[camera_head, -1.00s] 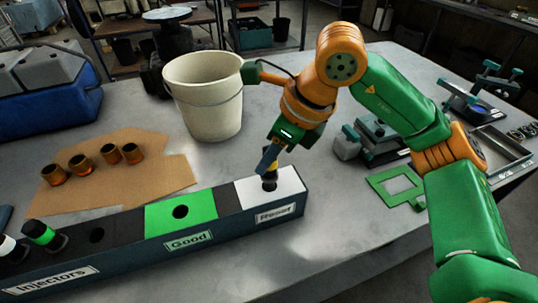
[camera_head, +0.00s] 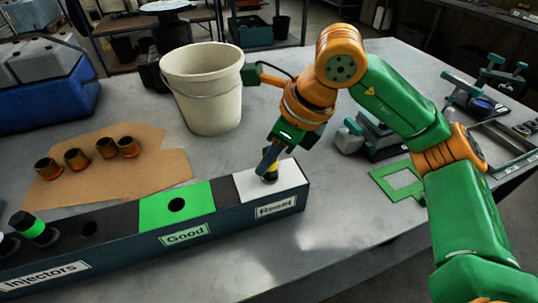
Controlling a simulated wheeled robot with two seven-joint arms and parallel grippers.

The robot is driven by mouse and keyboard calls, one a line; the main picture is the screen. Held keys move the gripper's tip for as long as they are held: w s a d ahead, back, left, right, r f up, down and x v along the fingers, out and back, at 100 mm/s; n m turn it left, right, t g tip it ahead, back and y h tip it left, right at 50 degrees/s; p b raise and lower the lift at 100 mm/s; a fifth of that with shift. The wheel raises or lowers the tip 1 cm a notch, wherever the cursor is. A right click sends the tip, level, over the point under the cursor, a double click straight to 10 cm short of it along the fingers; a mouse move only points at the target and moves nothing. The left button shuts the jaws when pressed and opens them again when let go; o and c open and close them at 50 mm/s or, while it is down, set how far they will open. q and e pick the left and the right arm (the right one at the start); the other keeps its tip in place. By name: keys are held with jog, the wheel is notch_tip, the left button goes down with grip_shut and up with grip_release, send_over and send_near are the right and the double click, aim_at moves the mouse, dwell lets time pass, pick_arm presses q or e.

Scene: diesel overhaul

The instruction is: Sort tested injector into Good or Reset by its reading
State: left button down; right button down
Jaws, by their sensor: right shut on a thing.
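The long dark rack (camera_head: 120,262) lies along the front of the table. Its green Good section (camera_head: 195,205) has an empty hole. Its white Reset section (camera_head: 286,181) is at the right end. My right gripper (camera_head: 269,168) is shut on an injector (camera_head: 270,177), dark with a yellow band, at the Reset section. The fingers hide much of the injector, and I cannot tell how deep it sits in the hole. Two other injectors stand at the rack's left end, one with a green band (camera_head: 34,229). My left gripper is not in view. No reading shows.
A cream bucket (camera_head: 203,95) stands behind the rack. Several brass cups (camera_head: 77,158) sit on cardboard (camera_head: 160,172) at left. A blue crate (camera_head: 40,105) is at the back left. A green frame (camera_head: 398,181) and clamp fixtures (camera_head: 374,137) are at right.

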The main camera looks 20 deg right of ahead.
dwell(0.4)
jog(key=c, duration=0.6)
grip_release()
jog(key=shift+o, duration=0.4)
jog(key=o, duration=0.4)
jog(key=shift+c, duration=0.2)
jog(key=shift+r, duration=0.1)
notch_tip(320, 180, up, 7)
jog(key=p, duration=0.6)
